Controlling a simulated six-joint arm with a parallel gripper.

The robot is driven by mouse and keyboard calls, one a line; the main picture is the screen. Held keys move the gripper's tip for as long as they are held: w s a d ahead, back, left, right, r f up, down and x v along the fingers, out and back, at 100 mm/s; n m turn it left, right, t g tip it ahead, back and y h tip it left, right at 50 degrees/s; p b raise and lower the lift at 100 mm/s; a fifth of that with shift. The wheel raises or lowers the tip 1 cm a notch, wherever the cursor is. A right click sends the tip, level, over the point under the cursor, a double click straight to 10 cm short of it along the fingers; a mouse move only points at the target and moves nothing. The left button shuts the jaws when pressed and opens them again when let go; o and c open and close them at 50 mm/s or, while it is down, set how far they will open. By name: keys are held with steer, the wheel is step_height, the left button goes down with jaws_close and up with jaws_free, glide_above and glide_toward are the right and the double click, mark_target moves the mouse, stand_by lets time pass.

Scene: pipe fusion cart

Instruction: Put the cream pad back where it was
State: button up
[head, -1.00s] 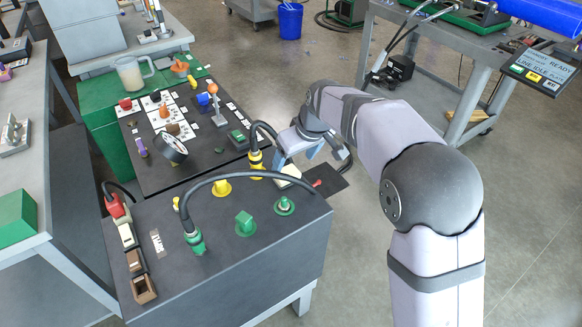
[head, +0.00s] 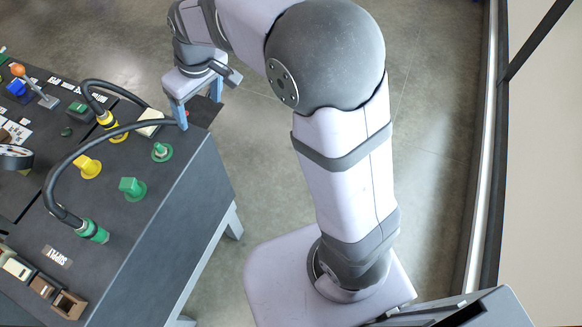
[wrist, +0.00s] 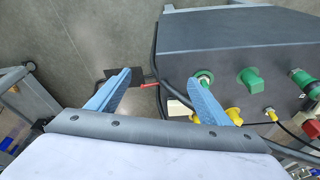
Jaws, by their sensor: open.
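The cream pad (head: 149,122) lies at the back right edge of the dark panel in the head view, beside the black cable and the yellow plug (head: 108,121). In the wrist view the cream pad (wrist: 178,108) is partly hidden by the cable and the right finger. My gripper (head: 208,100) is open and empty, just right of the pad and above the panel's corner in the head view. In the wrist view my gripper (wrist: 158,76) has its fingers wide apart, the pad lying nearer the right finger.
Black cables arch over the panel close to the pad. A green square knob (head: 132,188), a green round fitting (head: 161,152) and a yellow fitting (head: 88,167) stand on the panel (head: 150,235). A dark plate (wrist: 112,74) with a red piece (wrist: 149,85) juts out beside it.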

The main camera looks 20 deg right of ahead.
steer(key=s+d+f+m+g+h, duration=0.1)
steer(key=s+d+f+m, duration=0.2)
steer(key=s+d, duration=0.4)
steer(key=s+d+f+m+g, duration=0.1)
steer(key=s+d+f+m, duration=0.2)
steer(key=s, duration=1.1)
steer(key=d+f, duration=0.2)
steer(key=d, duration=0.3)
steer(key=shift+d+f+h, duration=0.15)
steer(key=shift+d+h, duration=0.1)
steer(key=shift+h, duration=0.15)
steer(key=shift+w, duration=0.1)
step_height(320, 180, up, 10)
steer(key=p, duration=1)
